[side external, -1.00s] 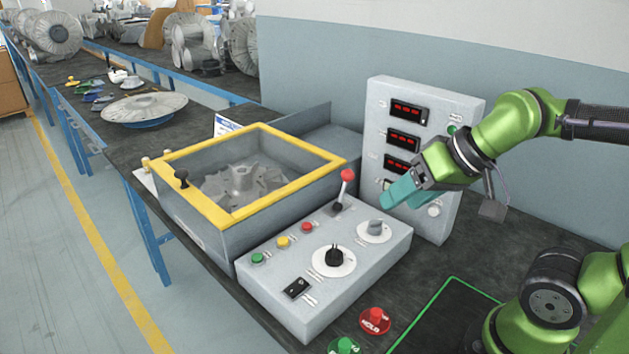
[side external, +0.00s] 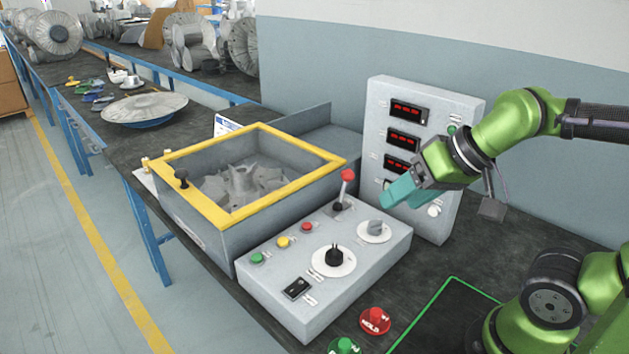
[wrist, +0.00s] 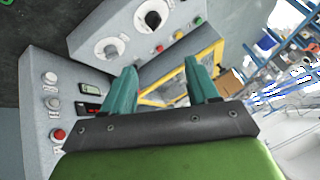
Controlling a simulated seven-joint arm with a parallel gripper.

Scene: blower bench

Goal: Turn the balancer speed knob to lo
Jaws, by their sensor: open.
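The grey control box has two knobs on white dials. A black knob (side external: 334,256) is near its front, and a grey knob (side external: 376,228) is farther back beside the red-tipped lever. I cannot read the dial labels, so I cannot tell which knob is for speed or its setting. My gripper (side external: 388,198) is open and empty, above and beyond the grey knob, in front of the display panel, and apart from both knobs. In the wrist view, its two teal fingers (wrist: 160,68) are spread, with the grey knob (wrist: 110,48) and black knob (wrist: 152,18) beyond them.
The upright display panel (side external: 374,140) with red readouts stands close behind my gripper. A red-tipped lever (side external: 345,185) rises from the control box. A yellow-framed chamber (side external: 215,222) holding a bladed rotor (side external: 242,184) adjoins the box. A red button (side external: 375,321) stands in front.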

